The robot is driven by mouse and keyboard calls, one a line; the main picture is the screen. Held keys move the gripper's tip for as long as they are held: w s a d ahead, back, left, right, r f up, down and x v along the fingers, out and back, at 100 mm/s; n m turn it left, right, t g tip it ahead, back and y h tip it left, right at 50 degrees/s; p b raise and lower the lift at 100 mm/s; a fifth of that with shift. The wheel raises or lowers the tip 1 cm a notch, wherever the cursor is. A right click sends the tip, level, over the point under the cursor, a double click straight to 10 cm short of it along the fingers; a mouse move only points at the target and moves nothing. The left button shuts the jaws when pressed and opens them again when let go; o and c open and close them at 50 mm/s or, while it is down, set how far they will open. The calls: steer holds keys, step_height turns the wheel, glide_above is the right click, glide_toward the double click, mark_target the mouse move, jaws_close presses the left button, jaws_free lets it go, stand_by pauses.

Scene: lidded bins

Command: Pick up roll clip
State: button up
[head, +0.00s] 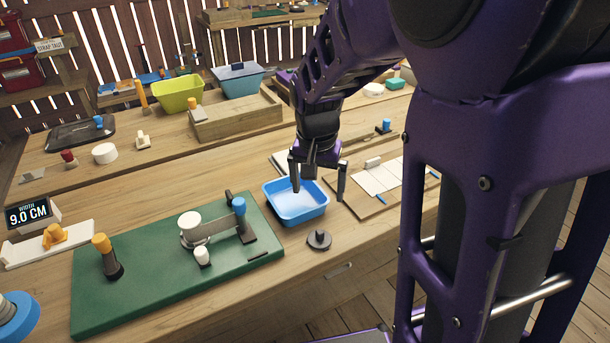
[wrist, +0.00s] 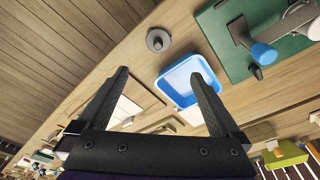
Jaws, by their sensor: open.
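My gripper (head: 319,194) is open and empty, with its two fingers pointing down above the blue tray (head: 300,219). In the wrist view my gripper (wrist: 160,73) has its fingers spread, with the blue tray (wrist: 178,80) beyond and between them. I cannot tell for sure which thing is the roll clip. A small pale grey piece (head: 373,163) sits at the back edge of the paper board (head: 358,208), right of my gripper. A dark round piece with a knob (head: 319,240) lies in front of the tray and shows in the wrist view (wrist: 158,40).
A green mat (head: 150,315) with upright pegs and a strap lies left of the tray. A lime bin (head: 178,95), a blue bin (head: 238,82) and a wooden box (head: 238,118) stand at the back. The bench's front edge is close to the dark round piece.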

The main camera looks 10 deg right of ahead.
steer(key=b, duration=0.3)
glide_above(320, 232)
steer(key=f, duration=0.7)
steer(key=s+f, duration=0.1)
steer(key=f, duration=0.3)
steer(key=shift+a+f, duration=0.25)
steer(key=shift+a, duration=0.1)
steer(key=shift+w+d+f+b, duration=0.1)
steer(key=shift+w+f+b, duration=0.1)
steer(key=shift+f, duration=0.8)
steer(key=shift+w+d+f+b, duration=0.1)
steer(key=shift+w+d+f, duration=0.1)
steer(key=shift+f, duration=0.8)
steer(key=shift+w+d+f+b, duration=0.1)
steer(key=shift+w+f+b, duration=0.1)
steer(key=shift+f, duration=0.8)
steer(key=c, duration=1.2)
